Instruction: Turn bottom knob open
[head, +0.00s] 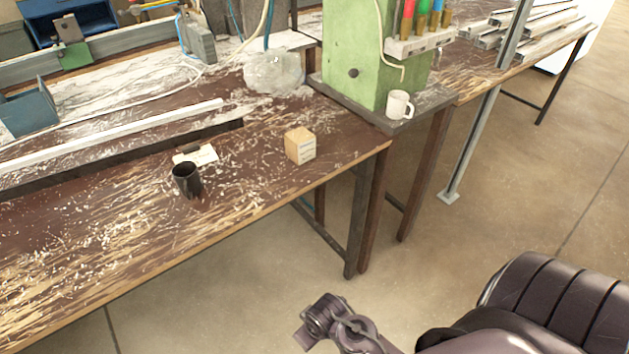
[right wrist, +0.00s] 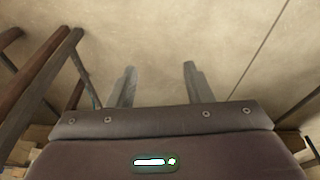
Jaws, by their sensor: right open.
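A small dark round knob (head: 353,73) sits on the front face of the green machine housing (head: 370,45) in the head view. It is the only knob I can make out; its setting is too small to read. My right arm comes in at the lower right of the head view, well below and apart from the housing. My right gripper (right wrist: 159,80) shows in the right wrist view with its two fingers apart and nothing between them, over bare floor. My left gripper is not in view.
A white mug (head: 399,105) stands on the ledge by the housing. A wooden block (head: 300,146) and a black cup (head: 186,180) stand on the worn bench (head: 240,185). A clear plastic bag (head: 273,72) lies left of the housing. The floor in front is clear.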

